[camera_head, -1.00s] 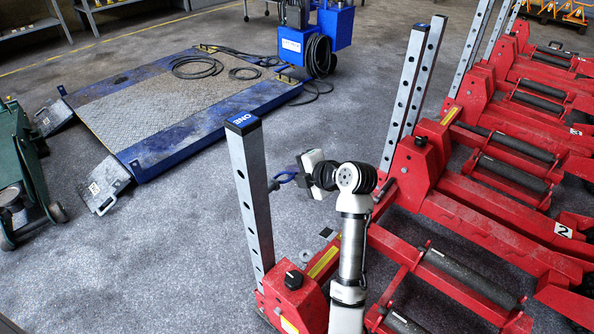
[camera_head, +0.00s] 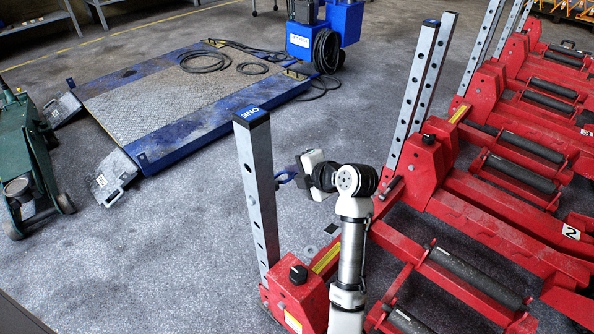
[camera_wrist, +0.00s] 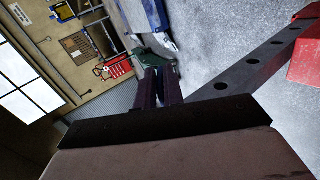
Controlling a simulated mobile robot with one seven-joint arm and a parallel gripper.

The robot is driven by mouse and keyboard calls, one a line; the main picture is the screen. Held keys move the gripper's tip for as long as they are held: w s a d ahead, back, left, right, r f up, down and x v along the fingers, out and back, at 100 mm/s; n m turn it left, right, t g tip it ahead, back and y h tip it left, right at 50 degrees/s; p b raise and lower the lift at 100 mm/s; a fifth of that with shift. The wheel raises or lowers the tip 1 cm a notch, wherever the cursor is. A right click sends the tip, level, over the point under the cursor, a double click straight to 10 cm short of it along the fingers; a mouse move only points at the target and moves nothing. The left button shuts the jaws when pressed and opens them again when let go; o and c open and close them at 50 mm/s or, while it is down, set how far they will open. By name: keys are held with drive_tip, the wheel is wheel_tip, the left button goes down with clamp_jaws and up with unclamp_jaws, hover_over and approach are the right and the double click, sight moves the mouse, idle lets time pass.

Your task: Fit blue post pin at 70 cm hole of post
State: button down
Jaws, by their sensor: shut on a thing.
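The grey steel post (camera_head: 257,185) stands upright in a red base (camera_head: 298,298). It has a row of holes and a blue cap (camera_head: 251,115) marked ONE. My gripper (camera_head: 292,177) is beside the post's right side, at upper-middle height. It is shut on the blue post pin (camera_head: 284,179), which shows as a small blue loop close to the post's edge. I cannot tell whether its tip touches or enters a hole. In the wrist view the post (camera_wrist: 245,72) slants with several holes beside my dark gripper fingers (camera_wrist: 160,88); the pin is hidden there.
Red lift frames (camera_head: 430,160) with rollers and more grey posts (camera_head: 430,75) crowd the right. A blue-edged platform (camera_head: 190,100) lies behind on the floor, with a blue power unit (camera_head: 315,38). A green jack (camera_head: 28,160) is at left. Floor left of the post is clear.

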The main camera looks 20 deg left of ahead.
drive_tip(key=shift+s+a, duration=0.25)
drive_tip(key=shift+s, duration=0.35)
drive_tip(key=c, duration=1.4)
unclamp_jaws()
drive_tip(key=shift+c, duration=0.2)
drive_tip(key=v, duration=1.4)
drive_tip(key=shift+a, duration=0.1)
